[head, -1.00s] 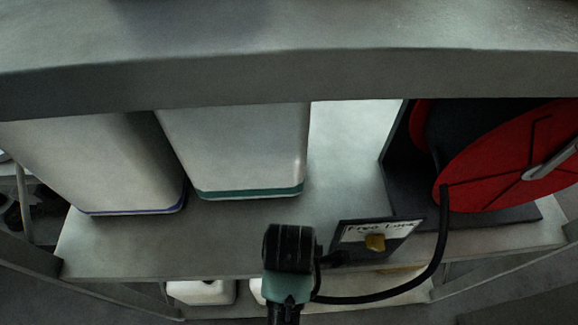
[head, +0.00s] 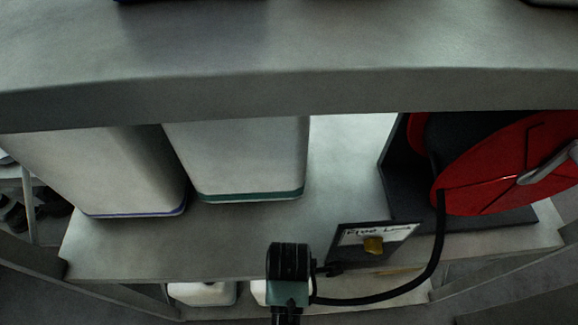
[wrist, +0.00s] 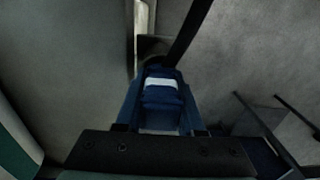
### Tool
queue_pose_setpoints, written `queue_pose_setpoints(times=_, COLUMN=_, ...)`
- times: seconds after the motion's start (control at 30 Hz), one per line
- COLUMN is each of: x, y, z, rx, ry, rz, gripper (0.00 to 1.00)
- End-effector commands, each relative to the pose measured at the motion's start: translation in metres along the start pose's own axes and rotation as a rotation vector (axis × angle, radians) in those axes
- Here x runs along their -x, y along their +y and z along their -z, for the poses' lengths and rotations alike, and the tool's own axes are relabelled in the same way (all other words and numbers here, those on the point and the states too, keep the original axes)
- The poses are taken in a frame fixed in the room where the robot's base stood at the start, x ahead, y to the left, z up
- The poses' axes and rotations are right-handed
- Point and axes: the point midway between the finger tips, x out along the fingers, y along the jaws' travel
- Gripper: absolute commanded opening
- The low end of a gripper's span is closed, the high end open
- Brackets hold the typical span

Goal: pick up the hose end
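The black hose (head: 437,245) hangs from the reel at the right, curves below the shelf edge and runs left to my arm's wrist. The wrist partly hides its end in the head view. In the wrist view the dark hose (wrist: 188,35) comes down from the top to the fingertips. My gripper (wrist: 164,80) has blue fingers on either side of a blue piece with a white band (wrist: 161,84); this looks like the hose end. I cannot tell whether the fingers press on it. The fingers are hidden in the head view.
A red hose reel (head: 490,175) stands on the lower shelf (head: 235,235) at the right. Two white containers stand at the left. The upper shelf (head: 300,85) overhangs them.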

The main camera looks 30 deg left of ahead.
Motion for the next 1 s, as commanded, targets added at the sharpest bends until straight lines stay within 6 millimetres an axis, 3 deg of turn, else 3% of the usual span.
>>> queue_pose_setpoints(times=0.07, x=0.0, y=0.0, z=0.0, rx=0.0, ry=0.0, rz=0.0, gripper=0.0)
queue_pose_setpoints(times=0.57, x=0.004, y=0.001, z=0.0, rx=0.0, ry=0.0, rz=-0.005, gripper=0.0)
queue_pose_setpoints(times=0.77, x=0.031, y=0.002, z=0.0, rx=-0.003, ry=0.001, rz=-0.009, gripper=0.0)
queue_pose_setpoints(times=1.0, x=0.082, y=0.002, z=0.0, rx=-0.003, ry=0.002, rz=-0.008, gripper=0.0)
